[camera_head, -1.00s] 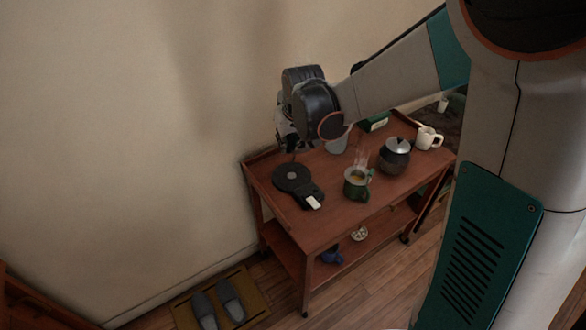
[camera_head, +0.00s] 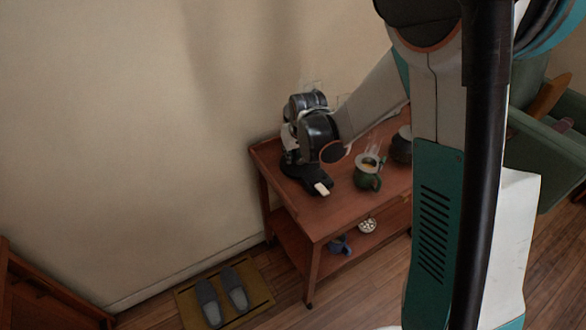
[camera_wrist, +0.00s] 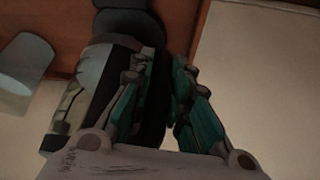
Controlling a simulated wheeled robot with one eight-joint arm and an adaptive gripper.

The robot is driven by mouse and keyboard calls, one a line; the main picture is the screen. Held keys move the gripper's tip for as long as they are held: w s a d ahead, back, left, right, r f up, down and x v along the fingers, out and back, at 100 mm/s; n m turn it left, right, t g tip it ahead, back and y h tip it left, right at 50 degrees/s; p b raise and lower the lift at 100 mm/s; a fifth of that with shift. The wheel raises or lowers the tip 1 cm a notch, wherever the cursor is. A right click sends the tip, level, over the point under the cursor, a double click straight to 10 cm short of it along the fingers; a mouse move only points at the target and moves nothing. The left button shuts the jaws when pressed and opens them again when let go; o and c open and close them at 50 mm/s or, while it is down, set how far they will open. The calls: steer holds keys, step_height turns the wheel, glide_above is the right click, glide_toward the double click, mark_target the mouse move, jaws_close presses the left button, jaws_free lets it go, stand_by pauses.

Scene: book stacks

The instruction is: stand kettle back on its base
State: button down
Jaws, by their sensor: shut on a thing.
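The kettle (camera_wrist: 82,88) fills the left middle of the wrist view, with a shiny metallic body and a dark handle. My gripper (camera_wrist: 166,62) is shut on the dark handle. In the head view, my wrist and arm hide most of the gripper and kettle, which are over the left end of the trolley. I cannot tell whether the kettle touches the base.
The wooden trolley (camera_head: 331,213) stands by the wall. A steaming green mug (camera_head: 366,177) and a dark pot (camera_head: 401,149) are right of the base. A grey cup (camera_wrist: 22,68) shows in the wrist view. Slippers (camera_head: 222,296) lie on a floor mat.

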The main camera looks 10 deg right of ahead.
mark_target(294, 162)
steer(key=shift+f+b, duration=0.95)
steer(key=shift+f, duration=1.65)
steer(key=c, duration=1.5)
jaws_free()
steer(key=shift+r, duration=0.1)
steer(key=s+d+r+t+p, duration=0.1)
steer(key=s+r+p, duration=0.1)
steer(key=s+r, duration=0.75)
steer(key=s+d+r+p, duration=0.2)
steer(key=s+r, duration=0.4)
steer(key=r, duration=0.7)
steer(key=shift+m+t+h, duration=0.3)
steer(key=shift+m+t, duration=0.4)
steer(key=shift+m, duration=0.1)
steer(key=s+r, duration=0.1)
steer(key=s, duration=0.3)
steer(key=s+d+r, duration=0.1)
steer(key=s, duration=0.3)
steer(key=s+r, duration=0.1)
steer(key=s, duration=0.3)
steer(key=shift+s+d+r, duration=0.1)
steer(key=shift+s+d, duration=0.2)
steer(key=shift+s, duration=0.1)
